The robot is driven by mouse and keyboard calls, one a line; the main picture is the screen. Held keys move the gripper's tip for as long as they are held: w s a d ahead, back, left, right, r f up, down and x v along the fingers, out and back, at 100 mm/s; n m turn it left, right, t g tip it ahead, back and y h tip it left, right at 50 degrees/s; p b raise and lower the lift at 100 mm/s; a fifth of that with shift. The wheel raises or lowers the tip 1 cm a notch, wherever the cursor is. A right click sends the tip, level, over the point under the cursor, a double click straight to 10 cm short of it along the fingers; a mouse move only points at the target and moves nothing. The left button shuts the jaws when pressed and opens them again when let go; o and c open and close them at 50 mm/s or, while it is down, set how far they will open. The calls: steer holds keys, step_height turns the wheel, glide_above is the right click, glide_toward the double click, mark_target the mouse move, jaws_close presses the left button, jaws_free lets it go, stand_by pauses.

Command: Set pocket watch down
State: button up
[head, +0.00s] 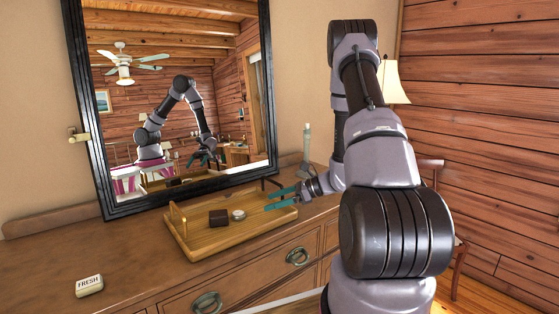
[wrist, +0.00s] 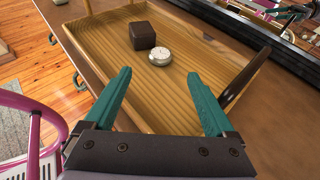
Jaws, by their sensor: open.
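The pocket watch (head: 238,215) is a small round silver piece lying on the floor of a wooden tray. In the wrist view the watch (wrist: 160,56) shows its pale dial face up, just right of a dark brown box. My gripper (head: 283,198) is over the right end of the tray, with its teal fingers spread. In the wrist view my gripper (wrist: 158,95) is open and empty, and the watch lies beyond the fingertips, apart from them.
The wooden tray (head: 211,250) stands on a dresser below a black-framed mirror (head: 90,120). The dark box (head: 218,217) is beside the watch. A white block marked FRESH (head: 89,286) lies at front left. A pale bottle (head: 307,140) stands behind my gripper.

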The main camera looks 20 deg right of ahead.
steer(key=s+a+r+n+g, duration=0.2)
steer(key=r+n, duration=0.1)
steer(key=r, duration=0.3)
steer(key=s+a+r+n+g, duration=0.1)
steer(key=s+a+r+n, duration=0.15)
steer(key=r, duration=0.25)
steer(key=s+d+r+n+t+h, duration=0.1)
steer(key=s+r+n+t+h, duration=0.3)
steer(key=s+r+n+h, duration=0.6)
steer(key=s+r+n, duration=0.3)
steer(key=s+r, duration=0.5)
steer(key=r, duration=0.2)
steer(key=shift+s+d+r, duration=0.15)
steer(key=shift+s+r, duration=0.05)
steer(key=shift+r, duration=0.1)
